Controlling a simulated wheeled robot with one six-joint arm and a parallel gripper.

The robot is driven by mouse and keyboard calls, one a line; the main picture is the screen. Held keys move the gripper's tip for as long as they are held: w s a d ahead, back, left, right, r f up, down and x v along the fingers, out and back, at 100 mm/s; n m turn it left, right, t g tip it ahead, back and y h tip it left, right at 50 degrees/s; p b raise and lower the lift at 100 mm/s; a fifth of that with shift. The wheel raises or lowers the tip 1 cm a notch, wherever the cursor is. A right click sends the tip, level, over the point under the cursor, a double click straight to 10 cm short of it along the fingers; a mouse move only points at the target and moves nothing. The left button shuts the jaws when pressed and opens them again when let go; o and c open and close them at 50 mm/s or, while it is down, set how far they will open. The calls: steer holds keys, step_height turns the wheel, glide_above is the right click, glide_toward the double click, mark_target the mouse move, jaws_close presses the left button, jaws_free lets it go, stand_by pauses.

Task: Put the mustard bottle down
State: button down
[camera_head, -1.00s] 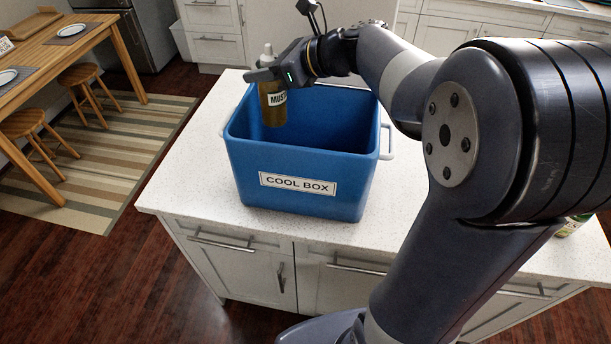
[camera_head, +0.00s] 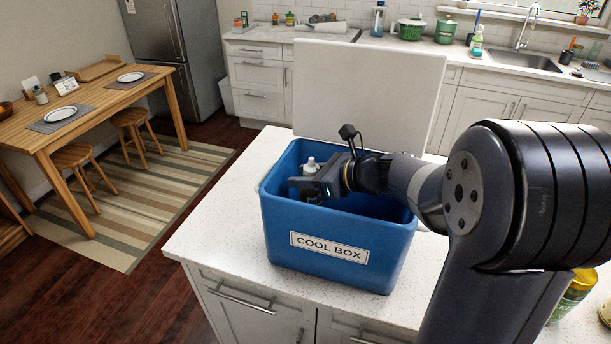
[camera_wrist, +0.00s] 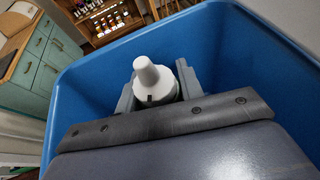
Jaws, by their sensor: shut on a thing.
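The mustard bottle (camera_head: 310,167) is inside the blue cool box (camera_head: 335,272), toward its left end. Only its pale cap and top show above my gripper in the head view; its body is hidden. My gripper (camera_head: 309,185) is shut on the bottle, reaching down below the box rim. In the wrist view, the bottle's white nozzle and shoulder (camera_wrist: 156,82) stand between my gripper's two fingers (camera_wrist: 157,92), with blue box walls around. I cannot tell whether the bottle touches the box floor.
The box stands on a white speckled counter (camera_head: 222,230). Its pale open lid (camera_head: 365,95) stands upright behind it. A can with a yellow-green label (camera_head: 573,295) stands on the counter at the right. The counter left of the box is clear.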

steer(key=shift+f+b, duration=0.45)
steer(key=shift+f, duration=0.1)
steer(key=c, duration=0.9)
jaws_free()
steer(key=shift+c, duration=0.2)
steer(key=shift+r+p, duration=0.3)
steer(key=shift+r, duration=0.05)
steer(key=v, duration=1.2)
steer(key=shift+r+b, duration=0.15)
steer(key=shift+b, duration=0.2)
steer(key=shift+s, duration=0.1)
